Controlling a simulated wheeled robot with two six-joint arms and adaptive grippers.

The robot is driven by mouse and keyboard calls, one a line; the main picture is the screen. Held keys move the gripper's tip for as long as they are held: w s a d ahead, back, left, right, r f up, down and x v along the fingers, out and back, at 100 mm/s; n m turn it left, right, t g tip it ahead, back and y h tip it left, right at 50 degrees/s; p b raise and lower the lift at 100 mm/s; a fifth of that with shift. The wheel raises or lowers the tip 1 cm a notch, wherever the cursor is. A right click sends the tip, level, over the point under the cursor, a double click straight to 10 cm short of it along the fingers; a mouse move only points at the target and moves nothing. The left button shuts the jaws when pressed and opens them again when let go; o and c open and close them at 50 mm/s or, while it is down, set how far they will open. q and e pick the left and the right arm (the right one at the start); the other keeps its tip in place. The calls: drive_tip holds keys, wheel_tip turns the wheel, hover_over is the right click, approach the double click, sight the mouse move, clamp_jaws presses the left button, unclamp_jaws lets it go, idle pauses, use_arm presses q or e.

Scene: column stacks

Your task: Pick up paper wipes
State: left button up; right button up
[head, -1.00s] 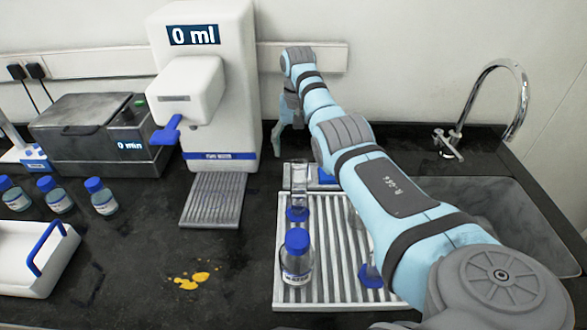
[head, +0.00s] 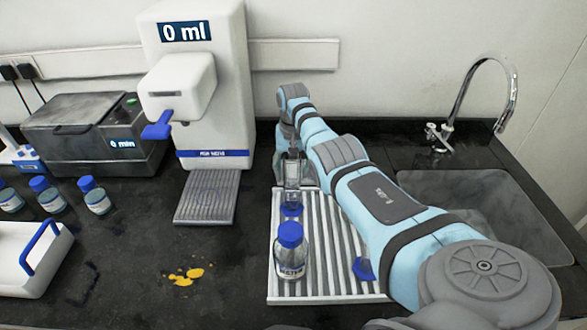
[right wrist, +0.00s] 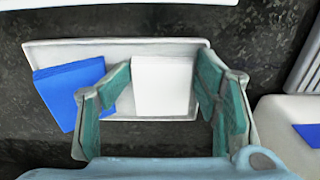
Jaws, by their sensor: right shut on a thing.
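In the right wrist view, a white stack of paper wipes (right wrist: 162,84) sits in a shallow white tray (right wrist: 60,48). My right gripper (right wrist: 165,70) is shut on this stack, with one teal-padded finger on each side of it. A blue flat stack (right wrist: 68,92) lies tilted in the tray to the left, outside the fingers. In the head view my right gripper (head: 284,152) is low behind the drying rack, and the wipes cannot be made out there. My left gripper is not in view.
A ribbed drying rack (head: 330,268) holds a blue-capped bottle (head: 291,255) and clear glassware (head: 292,174) close to my arm. A dispenser (head: 205,90) stands left of the gripper. A sink (head: 470,205) is at right. Yellow spots (head: 184,276) mark the counter.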

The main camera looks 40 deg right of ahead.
drive_tip(key=shift+s+d+f, duration=0.1)
drive_tip(key=shift+d+f, duration=0.05)
drive_tip(key=shift+c, duration=0.7)
drive_tip(key=shift+r, duration=0.4)
wheel_tip(320, 180, up, 19)
drive_tip(key=p, duration=0.4)
drive_tip(key=shift+r, duration=0.2)
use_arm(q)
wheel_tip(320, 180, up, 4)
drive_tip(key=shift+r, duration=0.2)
use_arm(e)
drive_tip(key=shift+o, duration=1.1)
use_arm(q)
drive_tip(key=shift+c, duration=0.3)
use_arm(e)
drive_tip(key=shift+f, duration=0.1)
drive_tip(key=c, duration=0.5)
